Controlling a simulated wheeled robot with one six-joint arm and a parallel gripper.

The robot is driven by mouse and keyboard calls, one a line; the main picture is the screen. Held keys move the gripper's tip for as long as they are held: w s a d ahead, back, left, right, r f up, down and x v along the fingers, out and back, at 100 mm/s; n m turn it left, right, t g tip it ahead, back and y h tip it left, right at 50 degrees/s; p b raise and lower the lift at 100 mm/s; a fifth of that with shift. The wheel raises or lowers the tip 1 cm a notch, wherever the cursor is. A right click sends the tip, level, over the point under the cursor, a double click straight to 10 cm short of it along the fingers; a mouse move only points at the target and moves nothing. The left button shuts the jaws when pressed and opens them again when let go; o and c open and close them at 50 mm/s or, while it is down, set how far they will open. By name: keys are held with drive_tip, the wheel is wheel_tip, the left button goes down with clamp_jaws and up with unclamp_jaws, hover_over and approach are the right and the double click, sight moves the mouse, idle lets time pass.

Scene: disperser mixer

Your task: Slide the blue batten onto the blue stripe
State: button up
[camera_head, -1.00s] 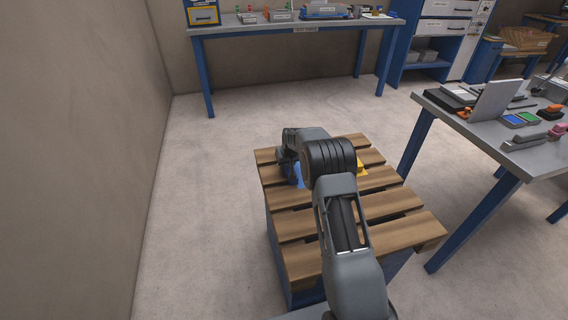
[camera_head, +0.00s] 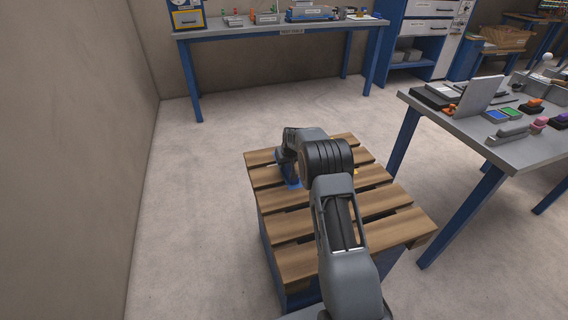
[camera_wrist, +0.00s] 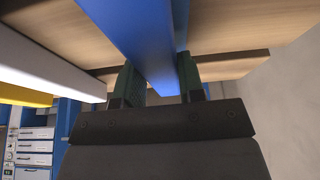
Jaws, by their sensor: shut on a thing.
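The blue batten (camera_wrist: 138,42) runs lengthwise between the two dark fingers of my gripper (camera_wrist: 156,84) in the wrist view. My gripper is shut on it. In the head view a small part of the batten (camera_head: 292,172) shows at the left of the slatted wooden pallet (camera_head: 385,229), beside my gripper. My arm hides most of that area. I cannot make out the blue stripe for certain in either view.
In the wrist view a pale bar (camera_wrist: 45,66) and a yellow bar (camera_wrist: 24,96) lie left of the batten, apart from it. A workbench (camera_head: 500,150) with tools stands right of the pallet. A long table (camera_head: 270,30) stands behind. Open floor (camera_head: 200,200) lies left.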

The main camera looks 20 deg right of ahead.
drive_tip(key=shift+d, duration=0.1)
drive_tip(key=o, duration=1.1)
